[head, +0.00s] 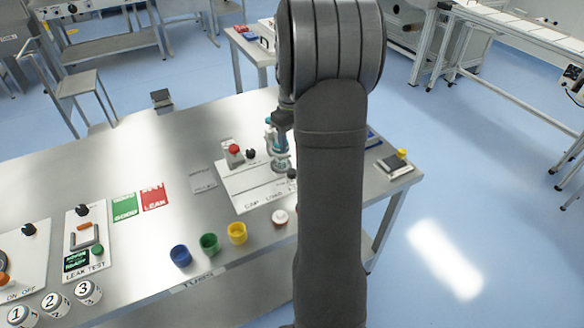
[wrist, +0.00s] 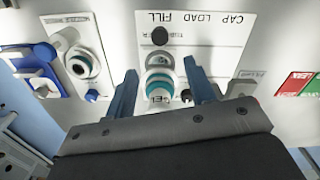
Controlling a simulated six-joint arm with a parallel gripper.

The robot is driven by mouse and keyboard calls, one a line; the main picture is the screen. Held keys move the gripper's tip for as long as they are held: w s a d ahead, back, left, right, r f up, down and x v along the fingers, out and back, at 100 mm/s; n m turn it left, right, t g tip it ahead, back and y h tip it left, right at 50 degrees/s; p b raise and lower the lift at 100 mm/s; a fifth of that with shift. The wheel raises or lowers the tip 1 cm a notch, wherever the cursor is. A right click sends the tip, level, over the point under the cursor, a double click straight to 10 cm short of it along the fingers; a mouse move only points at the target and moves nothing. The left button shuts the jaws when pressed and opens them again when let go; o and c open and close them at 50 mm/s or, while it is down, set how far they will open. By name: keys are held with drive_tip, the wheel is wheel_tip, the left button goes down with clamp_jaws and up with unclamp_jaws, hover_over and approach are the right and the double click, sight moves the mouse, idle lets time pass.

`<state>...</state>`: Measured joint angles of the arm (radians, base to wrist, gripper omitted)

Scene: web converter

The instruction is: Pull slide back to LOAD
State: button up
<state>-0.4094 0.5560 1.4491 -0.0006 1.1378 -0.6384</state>
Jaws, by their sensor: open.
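The white panel with the CAP, LOAD and FILL labels shows upside down in the wrist view (wrist: 215,50) and on the bench in the head view (head: 235,198). A round black knob (wrist: 160,35) sits by the FILL end of the labels; I take it for the slide's handle. It also shows in the head view (head: 292,174). My gripper (wrist: 163,82) is open, its two blue fingers apart. A round white part with a teal ring (wrist: 160,62) shows between them; I cannot tell if they touch it. In the head view my arm hides most of the gripper.
A red button (head: 234,149) stands at the panel's back left. Blue (head: 181,256), green (head: 209,244) and yellow (head: 237,233) tubs stand along the front edge. Another round fixture (wrist: 80,63) stands left in the wrist view. The bench's back left is mostly clear.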

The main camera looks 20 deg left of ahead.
wheel_tip(320, 180, down, 12)
drive_tip(key=shift+r, duration=0.15)
drive_tip(key=shift+c, duration=0.4)
